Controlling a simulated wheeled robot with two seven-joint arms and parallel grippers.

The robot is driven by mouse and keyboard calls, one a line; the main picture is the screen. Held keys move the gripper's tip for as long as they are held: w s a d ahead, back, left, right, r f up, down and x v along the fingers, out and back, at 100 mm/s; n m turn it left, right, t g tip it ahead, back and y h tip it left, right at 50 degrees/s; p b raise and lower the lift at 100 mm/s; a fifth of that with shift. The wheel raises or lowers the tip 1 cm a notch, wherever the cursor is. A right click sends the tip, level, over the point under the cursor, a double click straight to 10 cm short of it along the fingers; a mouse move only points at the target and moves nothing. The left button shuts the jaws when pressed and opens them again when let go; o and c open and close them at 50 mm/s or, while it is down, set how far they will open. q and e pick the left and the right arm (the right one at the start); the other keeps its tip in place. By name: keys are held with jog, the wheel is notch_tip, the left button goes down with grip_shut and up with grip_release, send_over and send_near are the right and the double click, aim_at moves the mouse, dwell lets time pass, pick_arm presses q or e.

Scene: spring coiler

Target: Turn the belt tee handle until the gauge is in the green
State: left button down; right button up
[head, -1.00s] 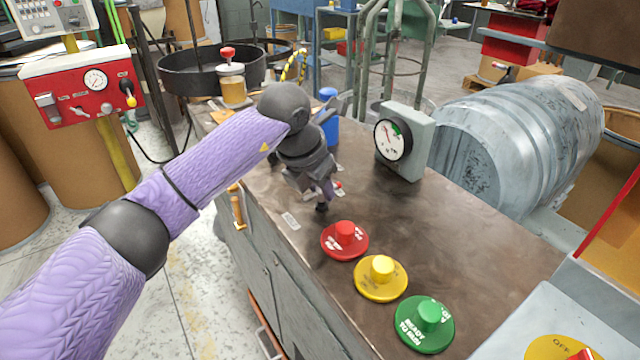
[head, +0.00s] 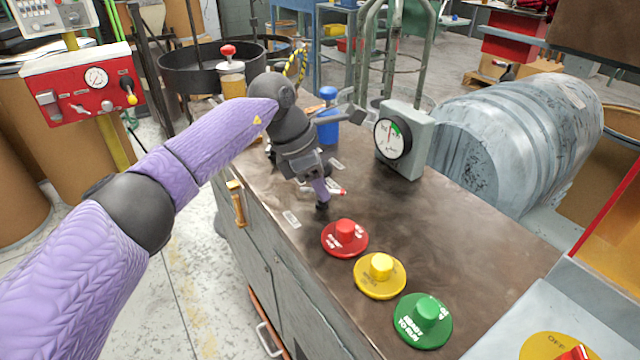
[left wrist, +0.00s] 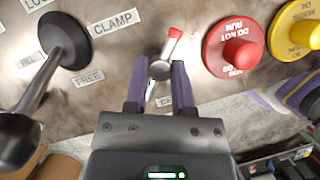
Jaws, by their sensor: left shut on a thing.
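The tee handle (left wrist: 173,42) shows in the left wrist view as a bar with a red end and a round hub. My left gripper (left wrist: 158,82) is shut on it, a purple finger on each side of the hub. In the head view my left gripper (head: 323,200) reaches down to the bench top, and the red end (head: 341,191) shows beside it. The gauge (head: 393,138) stands upright behind, with a white dial and a green band at upper right. Its needle points nearly straight up, seemingly just left of the green. My right gripper is out of view.
Red (head: 345,238), yellow (head: 380,276) and green (head: 423,320) buttons line the bench front. A black lever (left wrist: 65,45) near a CLAMP label is left of my gripper in the wrist view. A blue-capped bottle (head: 327,122) stands behind. The bench right of the gauge is clear.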

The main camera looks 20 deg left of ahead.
pick_arm(q)
jog(key=shift+m+g+h+b, duration=0.3)
jog(key=shift+m+b, duration=0.15)
jog(key=shift+m, duration=0.45)
jog(key=shift+c, duration=2.3)
grip_release()
jog(key=shift+r, duration=0.15)
jog(key=p+v, duration=0.4)
jog(key=v, duration=0.5)
jog(key=shift+a+r, duration=0.15)
jog(key=shift+r, duration=0.1)
